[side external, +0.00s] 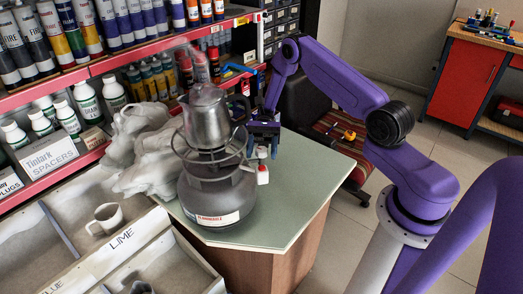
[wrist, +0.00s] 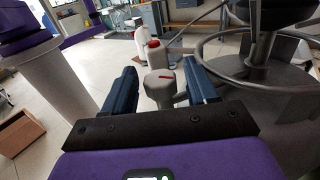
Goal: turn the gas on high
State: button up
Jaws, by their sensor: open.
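A grey gas bottle (side external: 215,195) with a burner stands on the green-topped bench, and a metal pot (side external: 207,115) sits on the burner. My gripper (wrist: 160,74) is open and empty, pointing at the knob.
A wire ring (wrist: 228,58) around the burner is close to my right finger. Shelves of cans stand behind. The bench's right part (side external: 310,165) is clear.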

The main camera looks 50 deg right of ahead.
jog(key=shift+v, duration=3.5)
jog(key=shift+r, duration=0.1)
jog(key=n+t+h, duration=0.3)
jog(key=n+h, duration=0.2)
jog(key=h, duration=0.6)
send_near(262, 147)
jog(key=s+d+r, duration=0.2)
jog(key=s+r, duration=0.1)
jog(key=s, duration=0.1)
notch_tip(262, 147, up, 4)
jog(key=s+a+n+t+h, duration=0.1)
jog(key=s+n+t+h, duration=0.1)
jog(key=n+t+h, duration=0.1)
jog(key=s+a+f+n+t, duration=0.1)
jog(key=s+a+n+t, duration=0.1)
jog(key=s+a+n, duration=0.2)
jog(key=s+a+f+n+t, duration=0.2)
jog(key=s+n, duration=0.9)
jog(key=s, duration=0.8)
jog(key=shift+s+a+n+h, duration=0.3)
jog(key=shift+s+a, duration=0.1)
jog(key=shift+a, duration=0.5)
